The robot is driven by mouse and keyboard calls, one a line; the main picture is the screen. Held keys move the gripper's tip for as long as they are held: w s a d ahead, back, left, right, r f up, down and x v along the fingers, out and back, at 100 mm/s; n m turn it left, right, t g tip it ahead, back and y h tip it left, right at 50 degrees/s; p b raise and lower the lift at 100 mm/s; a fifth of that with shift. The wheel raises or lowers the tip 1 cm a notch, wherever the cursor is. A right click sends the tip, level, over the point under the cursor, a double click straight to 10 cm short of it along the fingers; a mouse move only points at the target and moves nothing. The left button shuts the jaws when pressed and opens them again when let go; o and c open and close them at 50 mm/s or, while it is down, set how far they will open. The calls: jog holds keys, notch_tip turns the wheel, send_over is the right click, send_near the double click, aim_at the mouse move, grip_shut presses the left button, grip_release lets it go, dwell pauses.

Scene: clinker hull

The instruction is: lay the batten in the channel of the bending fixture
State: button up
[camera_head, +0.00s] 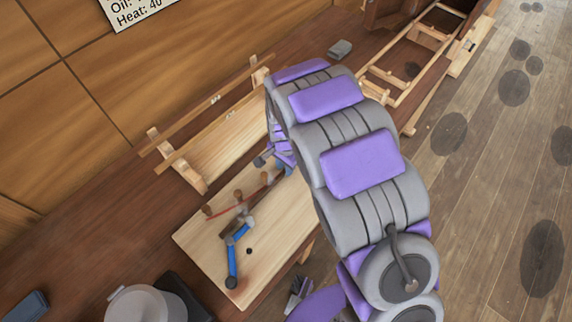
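Long thin wooden battens (205,107) lie across two notched wooden supports on the bench, near the wall. A pale wooden board (200,237) at the bench's front edge looks like the bending fixture. It carries several brown pegs (238,196), a thin red curved line (225,212) and a blue lever with dark ends (232,262). The channel itself is not clear; the red curve may mark it.
A pale planked panel (225,135) lies between the supports. A grey pot (147,304) and a dark blue object (24,306) stand at lower left. A small grey block (340,49) and a wooden frame (412,60) are at the back right. Open plank floor lies right.

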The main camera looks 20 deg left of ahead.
jog(key=shift+s+d+f, duration=0.2)
jog(key=shift+s+d, duration=0.05)
jog(key=shift+d, duration=0.15)
jog(key=shift+d+r, duration=0.1)
jog(key=shift+r, duration=0.35)
notch_tip(320, 180, up, 12)
jog(key=f+p, duration=0.1)
jog(key=p, duration=0.1)
jog(key=d+r, duration=0.7)
jog(key=d, duration=0.4)
jog(key=s+d+r+n, duration=0.1)
jog(key=s+d+r, duration=0.25)
jog(key=d, duration=0.25)
jog(key=s+d+r+g, duration=0.1)
jog(key=s+d+r, duration=0.1)
jog(key=s+d, duration=0.35)
jog(key=s+d+r+n, duration=0.1)
jog(key=s+d+r, duration=0.15)
jog(key=d, duration=0.45)
jog(key=s+d+n+g, duration=0.1)
jog(key=s+d, duration=0.3)
jog(key=s, duration=0.8)
jog(key=shift+d, duration=0.2)
jog(key=shift+a, duration=0.15)
